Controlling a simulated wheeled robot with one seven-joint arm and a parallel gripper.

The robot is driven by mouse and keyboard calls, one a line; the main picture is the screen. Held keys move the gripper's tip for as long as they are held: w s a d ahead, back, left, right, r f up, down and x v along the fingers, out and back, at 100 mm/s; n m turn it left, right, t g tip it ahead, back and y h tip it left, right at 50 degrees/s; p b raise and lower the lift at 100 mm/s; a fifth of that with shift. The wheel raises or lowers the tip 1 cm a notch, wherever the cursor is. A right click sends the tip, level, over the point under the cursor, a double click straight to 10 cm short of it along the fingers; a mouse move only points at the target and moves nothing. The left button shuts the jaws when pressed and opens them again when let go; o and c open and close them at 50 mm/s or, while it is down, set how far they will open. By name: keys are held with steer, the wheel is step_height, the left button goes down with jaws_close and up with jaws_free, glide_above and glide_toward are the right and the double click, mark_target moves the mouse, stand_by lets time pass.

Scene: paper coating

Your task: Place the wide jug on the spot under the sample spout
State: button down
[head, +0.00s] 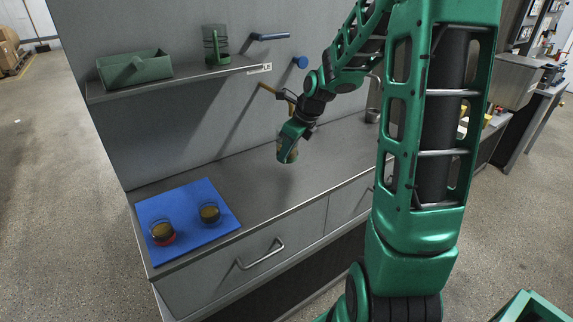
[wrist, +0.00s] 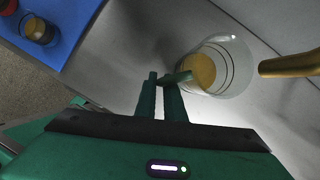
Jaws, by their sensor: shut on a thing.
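The wide jug (wrist: 232,75) is clear, with dark rings and amber liquid inside. It also shows in the head view (head: 287,156), partly hidden by my gripper. My gripper (wrist: 166,80) is shut on the jug's green handle (wrist: 181,77). In the head view my gripper (head: 294,132) holds the jug over the grey counter, seemingly above its surface. The brass spout (wrist: 290,65) lies just right of the jug in the wrist view. Its pipe shows at the wall (head: 267,88) in the head view. The spot under the spout cannot be made out.
A blue mat (head: 220,195) with two small glasses of dark liquid (head: 162,232) (head: 209,212) lies at the counter's left end. A wall shelf (head: 185,79) holds a green bin (head: 135,68) and a green-handled vessel (head: 215,45). The counter (head: 250,175) between mat and jug is clear.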

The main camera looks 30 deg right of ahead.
steer(key=shift+w+d+f, duration=0.1)
steer(key=shift+d+f, duration=0.15)
steer(key=shift+f, duration=0.55)
steer(key=shift+w+d+f, duration=0.1)
steer(key=shift+d+f, duration=0.1)
steer(key=shift+f, duration=0.65)
steer(key=shift+d+f, duration=0.25)
steer(key=shift+f, duration=0.55)
steer(key=c, duration=1.8)
jaws_free()
steer(key=shift+c, duration=0.2)
